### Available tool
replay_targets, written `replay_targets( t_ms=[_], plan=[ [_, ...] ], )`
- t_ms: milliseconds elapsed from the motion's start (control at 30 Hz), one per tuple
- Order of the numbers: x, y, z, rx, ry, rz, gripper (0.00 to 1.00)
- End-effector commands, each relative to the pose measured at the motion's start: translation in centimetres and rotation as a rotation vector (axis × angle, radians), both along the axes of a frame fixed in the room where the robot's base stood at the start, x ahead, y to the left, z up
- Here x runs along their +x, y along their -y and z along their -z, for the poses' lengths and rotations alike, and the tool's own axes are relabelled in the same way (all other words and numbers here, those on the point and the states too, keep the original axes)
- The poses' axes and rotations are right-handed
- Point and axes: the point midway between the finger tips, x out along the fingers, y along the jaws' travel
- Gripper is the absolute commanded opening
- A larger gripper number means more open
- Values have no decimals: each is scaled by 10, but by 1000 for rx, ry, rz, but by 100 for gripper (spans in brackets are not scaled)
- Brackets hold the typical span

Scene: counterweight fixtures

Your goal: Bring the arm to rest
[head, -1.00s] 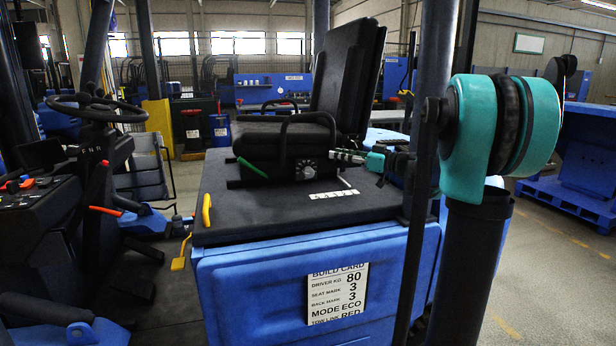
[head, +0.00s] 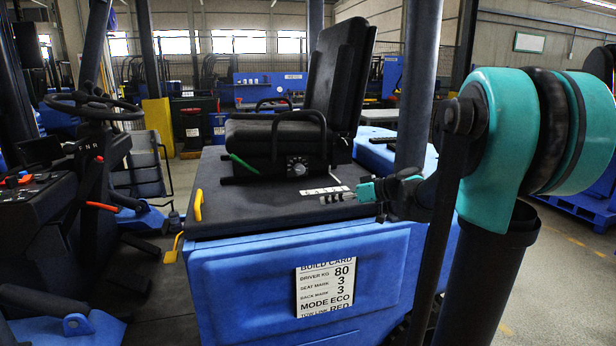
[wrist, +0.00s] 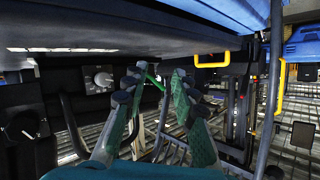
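My gripper (head: 328,198) is at the right of the seat deck in the head view, over its front right part and close to a white marked strip (head: 325,190). In the wrist view my gripper's two green-and-dark fingers (wrist: 154,85) stand apart with nothing held between them. A green lever shows behind the gap. My teal and black arm (head: 545,130) fills the right side of the head view. The black seat (head: 275,133) stands on the deck, with a green lever (head: 243,164) and a round dial (head: 297,167) at its base. The gripper is apart from both.
A build card (head: 325,287) is on the blue front panel (head: 250,275). A steering wheel (head: 95,106) and console stand at left. Yellow handles (head: 198,205) are at the deck's left edge. A dark post (head: 418,85) rises close to my arm. Floor shows at lower right.

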Motion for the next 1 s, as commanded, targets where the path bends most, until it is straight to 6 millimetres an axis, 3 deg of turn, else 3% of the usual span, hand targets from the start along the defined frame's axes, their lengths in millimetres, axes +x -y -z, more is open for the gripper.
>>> replay_targets(
  t_ms=[133,233,400,500,700,1000],
  plan=[
    [-53,-1,58,-113,-188,69,27],
    [-100,9,107,-220,-336,166,27],
    [-179,48,180,-402,-526,402,27],
    [-214,74,209,-483,-581,541,27],
    [-252,109,235,-564,-611,724,27],
    [-257,116,238,-576,-613,759,27]
  ],
)
